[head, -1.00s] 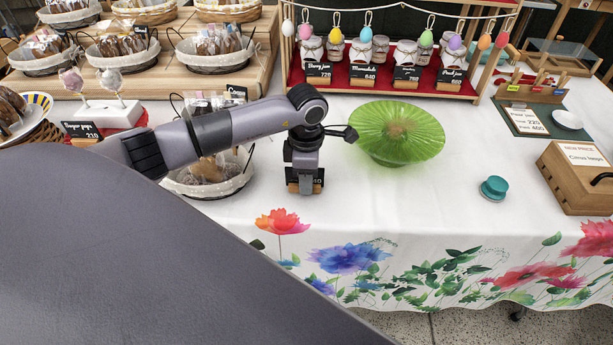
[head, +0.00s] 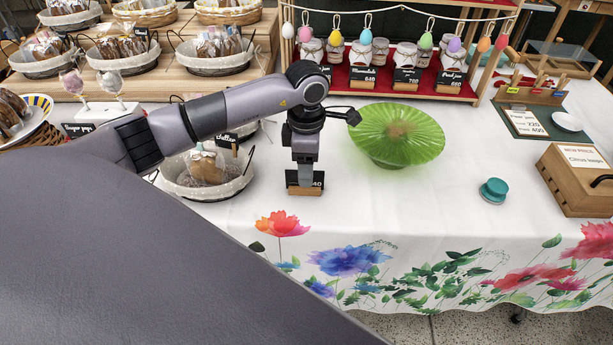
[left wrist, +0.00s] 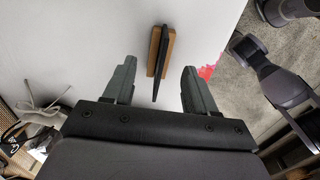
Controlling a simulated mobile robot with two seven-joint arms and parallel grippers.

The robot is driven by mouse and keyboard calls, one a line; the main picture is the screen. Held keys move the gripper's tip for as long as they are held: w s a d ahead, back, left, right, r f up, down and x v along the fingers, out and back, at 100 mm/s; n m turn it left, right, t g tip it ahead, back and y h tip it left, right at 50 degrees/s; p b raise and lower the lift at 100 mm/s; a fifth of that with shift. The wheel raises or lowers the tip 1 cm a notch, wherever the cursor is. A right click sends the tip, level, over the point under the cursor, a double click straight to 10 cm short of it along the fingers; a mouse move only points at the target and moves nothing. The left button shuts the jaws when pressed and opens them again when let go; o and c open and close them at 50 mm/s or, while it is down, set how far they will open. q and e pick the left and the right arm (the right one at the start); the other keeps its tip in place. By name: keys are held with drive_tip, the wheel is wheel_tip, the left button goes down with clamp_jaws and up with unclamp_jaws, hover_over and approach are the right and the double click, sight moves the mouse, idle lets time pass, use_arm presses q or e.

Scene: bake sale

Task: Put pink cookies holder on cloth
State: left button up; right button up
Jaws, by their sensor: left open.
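My left gripper (head: 304,178) points down over the white floral cloth (head: 450,215), near its front. A small card holder with a black card and wooden base (head: 305,190) stands there on the cloth. In the left wrist view my left gripper (left wrist: 160,88) is open, and the card holder (left wrist: 161,55) lies between and beyond its fingers, seen from above; I cannot tell contact. A white stand (head: 104,113) with a pink and a pale pop is at the left, partly behind my arm. I cannot tell which thing is the pink cookies holder. My right gripper is not in view.
A green cake stand (head: 397,135) is close to the right of my left arm. A lined basket (head: 210,190) is to its left. A teal round object (head: 493,190) and a wooden box (head: 580,180) stand further right. The cloth between them is mostly clear.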

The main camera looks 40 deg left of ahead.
use_arm(q)
wheel_tip(320, 180, up, 7)
drive_tip(key=shift+f, duration=0.1)
drive_tip(key=s+d+f+g+h, duration=0.1)
drive_tip(key=s+d+h, duration=0.35)
drive_tip(key=d, duration=0.55)
drive_tip(key=s+d+f+g+h, duration=0.1)
drive_tip(key=s+d+f+h, duration=0.3)
drive_tip(key=d, duration=0.6)
drive_tip(key=s+d+r+n+t+h, duration=0.1)
drive_tip(key=d+r+n+t+h, duration=0.55)
drive_tip(key=r+n+h, duration=0.45)
drive_tip(key=w+a+f+n+t+y, duration=0.2)
drive_tip(key=a+f+n+t+y, duration=0.35)
drive_tip(key=n, duration=0.55)
drive_tip(key=w+a+f+n+t+y, duration=0.1)
drive_tip(key=a+f+n+t+y, duration=0.5)
drive_tip(key=n, duration=0.6)
drive_tip(key=s+a+f+n+g+y, duration=0.2)
drive_tip(key=s+f+n, duration=0.3)
drive_tip(key=f, duration=0.3)
drive_tip(key=s+a+f+n+g+y, duration=0.3)
drive_tip(key=s+f+n, duration=0.3)
drive_tip(key=f, duration=0.2)
drive_tip(key=shift+s+f+g+y, duration=0.15)
drive_tip(key=shift+s+g+y, duration=0.15)
drive_tip(key=shift+s, duration=0.05)
